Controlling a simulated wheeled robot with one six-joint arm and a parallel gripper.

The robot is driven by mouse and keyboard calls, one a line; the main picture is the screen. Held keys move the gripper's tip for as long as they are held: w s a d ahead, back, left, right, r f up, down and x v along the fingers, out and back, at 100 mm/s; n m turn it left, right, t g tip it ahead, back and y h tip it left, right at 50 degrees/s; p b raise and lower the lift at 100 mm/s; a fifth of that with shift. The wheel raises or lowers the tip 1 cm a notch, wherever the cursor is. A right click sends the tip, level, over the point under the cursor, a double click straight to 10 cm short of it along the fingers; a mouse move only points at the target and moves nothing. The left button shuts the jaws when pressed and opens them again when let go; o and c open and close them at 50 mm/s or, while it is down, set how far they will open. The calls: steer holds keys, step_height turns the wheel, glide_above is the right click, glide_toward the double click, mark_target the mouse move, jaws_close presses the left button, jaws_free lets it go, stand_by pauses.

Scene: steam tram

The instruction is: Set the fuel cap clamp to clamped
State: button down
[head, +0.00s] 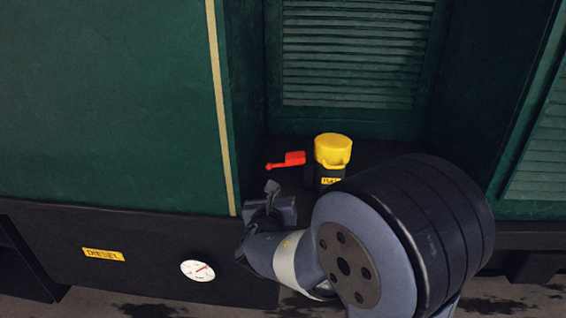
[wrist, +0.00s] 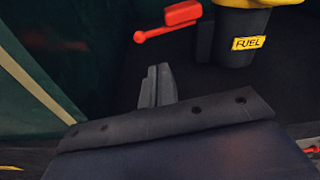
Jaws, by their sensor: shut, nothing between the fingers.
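The fuel cap (head: 333,150) is yellow and sits on a black filler neck with a yellow FUEL label, inside a recess of the green body. The red clamp lever (head: 287,160) stands just left of the cap and sticks out to the left, its thin end lowest. In the wrist view the red lever (wrist: 167,22) is at the top, left of the filler neck (wrist: 235,38). My gripper (head: 272,188) is shut and empty, below and left of the lever in the head view. In the wrist view the closed fingers (wrist: 157,72) point up towards the lever, apart from it.
Green walls flank the recess, with a louvred panel (head: 350,55) behind. A pale strip (head: 219,100) marks the left wall's edge. A DIESEL label (head: 103,254) and a round gauge (head: 197,270) are on the dark lower panel.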

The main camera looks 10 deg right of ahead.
mark_target(285, 165)
steer(key=shift+w+d, duration=0.1)
steer(key=shift+w, duration=0.2)
steer(key=shift+s+r, duration=0.1)
steer(key=shift+x, duration=5)
